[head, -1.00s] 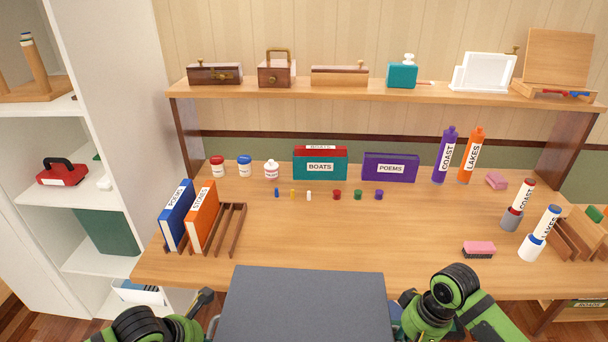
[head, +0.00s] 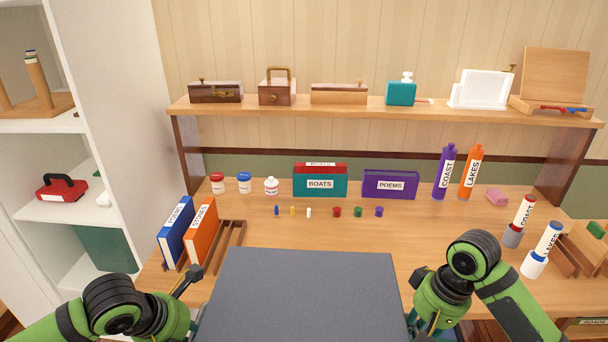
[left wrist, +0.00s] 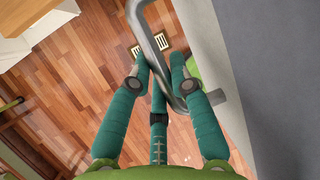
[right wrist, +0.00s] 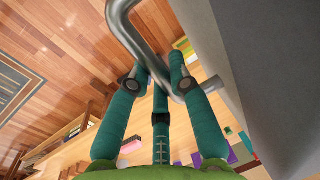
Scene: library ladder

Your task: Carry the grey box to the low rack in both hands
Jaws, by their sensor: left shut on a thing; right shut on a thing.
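The grey box (head: 300,300) shows its flat top at the bottom middle of the head view, between my arms and in front of the desk. Its grey side (left wrist: 285,70) fills the right of the left wrist view, and it also shows in the right wrist view (right wrist: 270,60). My left gripper (left wrist: 163,75) is shut on a bent metal handle (left wrist: 142,30) at the box's side. My right gripper (right wrist: 160,78) is shut on a matching handle (right wrist: 125,25). In the head view the arms and box hide both grips. I cannot make out which thing is the low rack.
The wooden desk (head: 440,240) lies just beyond the box. A slotted rack with blue (head: 176,232) and orange (head: 201,232) books stands at its left. Bottles and labelled boxes stand behind. White shelves (head: 110,120) rise at left. Wood floor (left wrist: 70,90) shows below.

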